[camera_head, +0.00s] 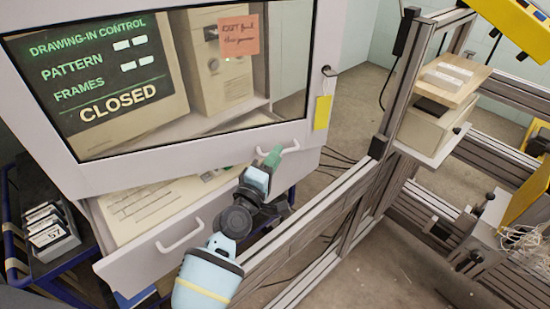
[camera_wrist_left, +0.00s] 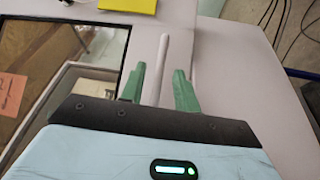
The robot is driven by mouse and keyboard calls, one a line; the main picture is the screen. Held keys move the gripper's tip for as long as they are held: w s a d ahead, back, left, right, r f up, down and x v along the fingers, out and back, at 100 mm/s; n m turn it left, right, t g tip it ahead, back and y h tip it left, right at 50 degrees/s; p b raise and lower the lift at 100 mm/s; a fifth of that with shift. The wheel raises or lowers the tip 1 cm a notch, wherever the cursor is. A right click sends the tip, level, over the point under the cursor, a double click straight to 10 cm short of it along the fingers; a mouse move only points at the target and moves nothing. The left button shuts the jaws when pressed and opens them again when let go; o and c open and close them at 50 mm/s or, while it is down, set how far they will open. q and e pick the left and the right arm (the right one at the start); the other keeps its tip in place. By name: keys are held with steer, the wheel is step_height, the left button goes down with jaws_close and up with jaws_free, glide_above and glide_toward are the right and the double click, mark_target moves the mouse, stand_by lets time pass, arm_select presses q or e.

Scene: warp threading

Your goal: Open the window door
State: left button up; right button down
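The window door (camera_head: 130,167) is a pale frame around a large glass pane, upper left in the head view. Through the glass show a monitor with green text and "CLOSED", and an orange note. Its pale bar handle (camera_head: 291,150) is on the lower right of the frame; it also shows in the left wrist view (camera_wrist_left: 163,55). My left gripper (camera_head: 272,158) is at the handle. In the wrist view its green fingers (camera_wrist_left: 160,85) are apart, one each side of the bar, with gaps visible. I cannot tell whether the door is fully shut. My right gripper is not in view.
Below the door is a drawer front with a handle (camera_head: 180,238). A yellow tag (camera_head: 322,113) hangs at the door's right edge. A metal profile frame (camera_head: 350,190) stands close to the right of my left arm. A blue cart (camera_head: 15,255) is at the left.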

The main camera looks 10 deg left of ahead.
arm_select(q)
steer(key=shift+w, duration=0.2)
jaws_close()
steer(key=shift+s, duration=0.1)
